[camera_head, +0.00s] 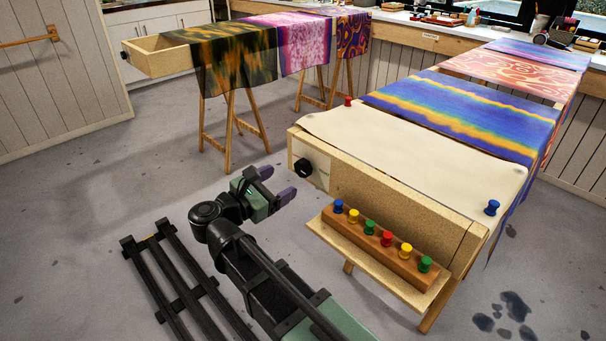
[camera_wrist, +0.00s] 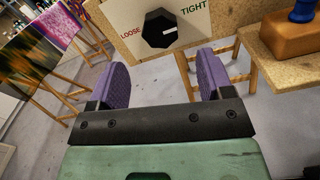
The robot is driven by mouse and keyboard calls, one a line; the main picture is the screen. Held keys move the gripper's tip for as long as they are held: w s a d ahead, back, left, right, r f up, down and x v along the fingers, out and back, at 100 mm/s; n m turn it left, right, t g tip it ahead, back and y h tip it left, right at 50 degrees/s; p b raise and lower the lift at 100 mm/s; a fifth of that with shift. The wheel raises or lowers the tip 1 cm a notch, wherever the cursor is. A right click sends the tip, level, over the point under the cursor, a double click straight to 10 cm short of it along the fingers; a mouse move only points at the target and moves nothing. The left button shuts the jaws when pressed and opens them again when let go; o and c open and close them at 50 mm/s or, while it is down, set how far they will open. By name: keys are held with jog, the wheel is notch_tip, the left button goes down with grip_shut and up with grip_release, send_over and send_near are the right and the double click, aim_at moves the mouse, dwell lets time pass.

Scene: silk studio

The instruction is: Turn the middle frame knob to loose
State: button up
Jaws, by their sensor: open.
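A black faceted knob (camera_head: 303,167) sits on a pale plate at the left end of the near wooden frame (camera_head: 400,195). In the wrist view the knob (camera_wrist: 160,28) lies between the words LOOSE on its left and TIGHT on its upper right. Its white mark points right, toward the TIGHT side. My gripper (camera_head: 276,183) is open and empty, with purple fingers. It is just left of the knob and apart from it. In the wrist view the fingers (camera_wrist: 163,68) spread to either side, below the knob in the picture.
A ledge (camera_head: 400,281) on the near frame holds a wooden block (camera_head: 380,242) with several coloured pegs, right of my gripper. Open floor lies between the frames.

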aim_at(300, 171)
jog(key=x, duration=0.7)
jog(key=shift+w+d, duration=0.2)
jog(key=shift+d, duration=0.1)
jog(key=shift+c, duration=0.3)
jog(key=c, duration=0.9)
